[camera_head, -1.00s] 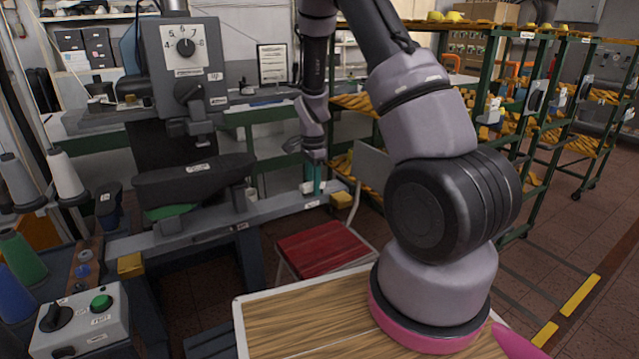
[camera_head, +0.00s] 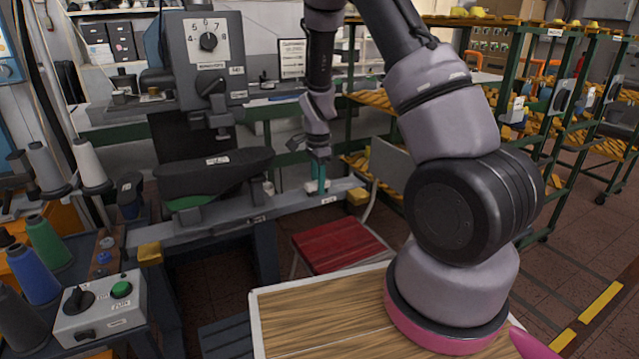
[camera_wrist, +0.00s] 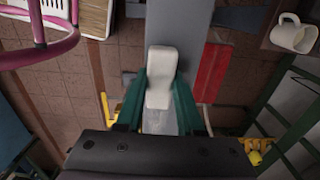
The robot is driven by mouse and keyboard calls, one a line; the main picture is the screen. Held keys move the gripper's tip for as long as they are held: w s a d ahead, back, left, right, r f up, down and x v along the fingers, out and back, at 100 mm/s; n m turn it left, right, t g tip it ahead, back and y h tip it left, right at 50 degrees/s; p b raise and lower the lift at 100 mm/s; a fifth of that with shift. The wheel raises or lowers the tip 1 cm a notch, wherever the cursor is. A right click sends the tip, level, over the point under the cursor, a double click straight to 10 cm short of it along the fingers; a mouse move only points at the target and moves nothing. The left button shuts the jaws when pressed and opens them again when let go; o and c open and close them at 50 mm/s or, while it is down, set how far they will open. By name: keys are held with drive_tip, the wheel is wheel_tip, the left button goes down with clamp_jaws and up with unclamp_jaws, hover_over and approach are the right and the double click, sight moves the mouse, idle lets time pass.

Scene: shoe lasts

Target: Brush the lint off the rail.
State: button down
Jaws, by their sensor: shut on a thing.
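The grey rail (camera_head: 220,228) runs crosswise below the grey machine, with a yellow block near each end. My gripper (camera_head: 317,187), with green fingers, points down over the right part of the rail. In the wrist view my gripper (camera_wrist: 160,105) is shut on a white, rounded block (camera_wrist: 161,70), probably the brush's handle. A paler patch shows below it between the fingers. The rail (camera_wrist: 180,25) stretches away beneath the block. I cannot tell whether the brush touches it. I cannot make out lint.
The grey machine (camera_head: 208,70) with a dial and dark padded arm stands behind the rail. A red-seated stool (camera_head: 340,251) is in front, near a wooden tabletop (camera_head: 310,325). Thread cones and a control box (camera_head: 100,308) stand at left. Green racks (camera_head: 560,130) line the right.

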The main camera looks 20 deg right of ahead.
drive_tip(key=shift+r, duration=2.9)
drive_tip(key=shift+r, duration=1.5)
